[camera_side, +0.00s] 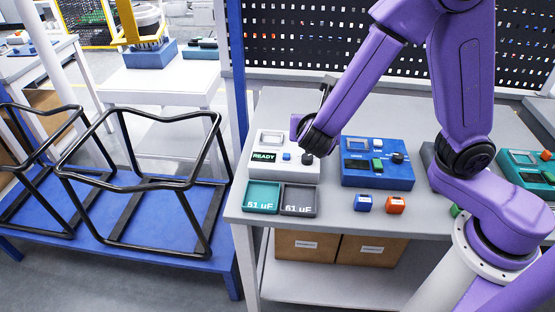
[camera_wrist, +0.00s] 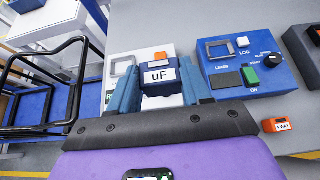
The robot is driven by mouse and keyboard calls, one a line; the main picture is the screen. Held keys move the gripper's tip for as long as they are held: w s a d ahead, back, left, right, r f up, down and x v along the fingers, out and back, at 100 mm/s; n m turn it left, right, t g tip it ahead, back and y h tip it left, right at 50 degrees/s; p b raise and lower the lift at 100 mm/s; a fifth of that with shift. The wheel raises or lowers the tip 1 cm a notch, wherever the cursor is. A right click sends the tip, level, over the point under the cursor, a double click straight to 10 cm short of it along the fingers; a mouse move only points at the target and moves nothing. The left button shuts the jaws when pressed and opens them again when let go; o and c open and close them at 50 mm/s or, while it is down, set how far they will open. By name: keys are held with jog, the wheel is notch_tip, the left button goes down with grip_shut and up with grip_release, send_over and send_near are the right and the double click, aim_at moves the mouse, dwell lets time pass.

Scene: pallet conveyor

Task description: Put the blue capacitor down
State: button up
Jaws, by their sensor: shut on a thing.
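The blue capacitor (camera_wrist: 161,77), with a white label reading "uF", is between the two blue fingers of my gripper (camera_wrist: 160,86) in the wrist view. The gripper is shut on it. In the side view my gripper (camera_side: 305,150) is over the white meter (camera_side: 268,142), whose display reads "READY". I cannot clearly make out the held capacitor there. A teal tray (camera_side: 263,190) and a grey tray (camera_side: 302,187) stand in front of the meter, both with markings in uF. I cannot tell how high the capacitor is above the meter.
A blue meter (camera_side: 348,177) stands to the right, also seen in the wrist view (camera_wrist: 226,80). A blue block (camera_side: 364,203) and an orange block (camera_side: 396,205) lie in front of it. A teal device (camera_side: 520,168) is at far right. A perforated panel (camera_side: 300,45) stands behind.

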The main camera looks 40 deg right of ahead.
jog(key=s+a+f, duration=0.2)
jog(key=s+a, duration=0.3)
jog(key=s, duration=0.2)
jog(key=w+a+f, duration=0.2)
jog(key=w+f, duration=0.1)
jog(key=w+a+f, duration=0.2)
jog(key=w+f, duration=0.1)
jog(key=w, duration=0.1)
jog(key=w+a+f, duration=0.2)
jog(key=w+f, duration=0.1)
jog(key=shift+w+a+f, duration=0.15)
jog(key=shift+w, duration=0.25)
jog(key=shift+w+a+f, duration=0.1)
jog(key=shift+w+f, duration=0.15)
jog(key=shift+f, duration=0.1)
jog(key=shift+w+f, duration=0.1)
jog(key=shift+f, duration=1.6)
jog(key=o, duration=1.2)
jog(key=shift+f, duration=0.1)
